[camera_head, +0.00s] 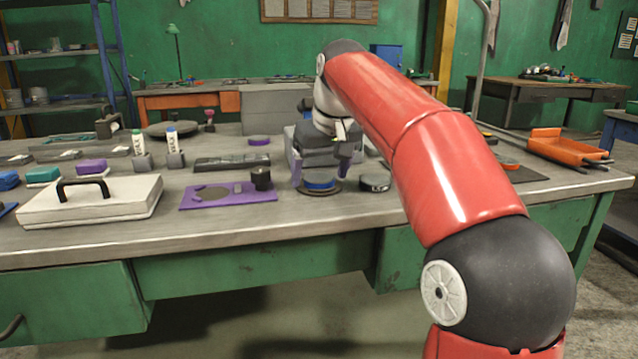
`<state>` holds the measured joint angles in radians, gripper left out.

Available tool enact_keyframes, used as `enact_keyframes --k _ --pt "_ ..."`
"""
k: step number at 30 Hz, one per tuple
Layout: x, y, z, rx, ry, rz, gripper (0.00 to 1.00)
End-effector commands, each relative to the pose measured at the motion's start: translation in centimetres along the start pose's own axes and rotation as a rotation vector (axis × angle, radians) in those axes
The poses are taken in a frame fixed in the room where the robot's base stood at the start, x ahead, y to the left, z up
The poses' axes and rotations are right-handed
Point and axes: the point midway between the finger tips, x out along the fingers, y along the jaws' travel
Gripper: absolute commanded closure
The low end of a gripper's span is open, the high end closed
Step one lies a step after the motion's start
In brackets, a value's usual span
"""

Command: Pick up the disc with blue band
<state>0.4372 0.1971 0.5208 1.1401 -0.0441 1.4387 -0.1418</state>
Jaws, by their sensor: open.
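The disc with blue band (320,185) lies near the front middle of the grey workbench, on or just above a dark round base. Its blue edge shows at the front, and its upper part is partly hidden. My gripper (324,168) is open and points down right above the disc. The fingertips are small and dark against the clutter behind, so I cannot tell whether they touch the disc.
A dark round disc (375,183) lies close on the right. A purple plate (228,195) with a black knob (261,178) lies on the left. A white case (92,201) stands further left. An orange tray (568,148) is at the far right. Bare bench lies in front.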

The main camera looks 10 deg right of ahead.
Motion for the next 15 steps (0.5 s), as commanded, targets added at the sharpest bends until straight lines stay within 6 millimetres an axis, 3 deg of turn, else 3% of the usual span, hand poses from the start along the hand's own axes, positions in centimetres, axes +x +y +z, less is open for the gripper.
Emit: enact_keyframes --k 3,15 --pt "-0.03 0.01 0.00 0.000 0.000 0.000 0.24" --pt "-0.04 0.01 0.00 0.000 -0.001 0.000 0.76"
